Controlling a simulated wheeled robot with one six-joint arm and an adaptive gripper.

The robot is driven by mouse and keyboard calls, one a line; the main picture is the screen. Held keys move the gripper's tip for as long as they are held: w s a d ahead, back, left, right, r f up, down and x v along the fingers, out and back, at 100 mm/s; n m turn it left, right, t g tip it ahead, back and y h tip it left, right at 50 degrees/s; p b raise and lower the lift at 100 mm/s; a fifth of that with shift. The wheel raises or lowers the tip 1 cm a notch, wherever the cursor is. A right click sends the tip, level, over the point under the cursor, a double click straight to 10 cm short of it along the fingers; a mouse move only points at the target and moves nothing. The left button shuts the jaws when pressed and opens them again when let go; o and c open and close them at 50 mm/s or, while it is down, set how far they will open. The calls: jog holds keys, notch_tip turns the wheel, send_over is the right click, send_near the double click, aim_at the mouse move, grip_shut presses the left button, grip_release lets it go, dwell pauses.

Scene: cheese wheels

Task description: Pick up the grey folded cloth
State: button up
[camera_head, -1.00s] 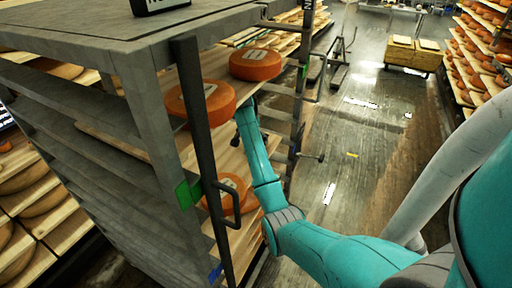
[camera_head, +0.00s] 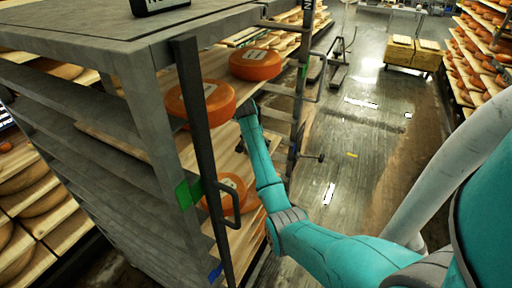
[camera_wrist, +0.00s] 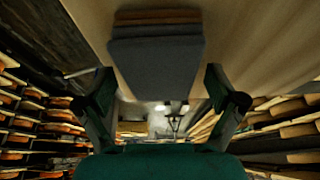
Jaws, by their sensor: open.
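The grey folded cloth (camera_wrist: 157,65) shows in the wrist view at top centre as a dark, squarish stack of layers on a pale wooden board (camera_wrist: 255,50). Brown layers (camera_wrist: 157,16) show at its upper edge. My gripper (camera_wrist: 160,76) is open, with one finger to each side of the cloth's lower end in the picture. No contact with the cloth is visible, and I cannot tell the remaining distance. In the head view my wrist (camera_head: 246,108) reaches into the rack between shelves. The cloth is not visible there, and the fingers are mostly hidden.
The grey metal rack (camera_head: 140,85) has a dark upright with a handle (camera_head: 228,190) in front of my arm. Orange cheese wheels sit on its boards: one (camera_head: 255,64) behind, one (camera_head: 212,103) nearer, one (camera_head: 228,196) lower. Wet floor (camera_head: 350,160) to the right is open.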

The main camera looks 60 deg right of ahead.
jog(key=shift+f, duration=0.2)
dwell(0.3)
jog(key=c, duration=1.1)
jog(key=shift+c, duration=0.2)
jog(key=shift+r, duration=0.15)
jog(key=shift+r, duration=0.65)
notch_tip(320, 180, up, 2)
jog(key=shift+r, duration=0.2)
jog(key=s+d, duration=0.1)
jog(key=s, duration=1.7)
jog(key=shift+d, duration=0.2)
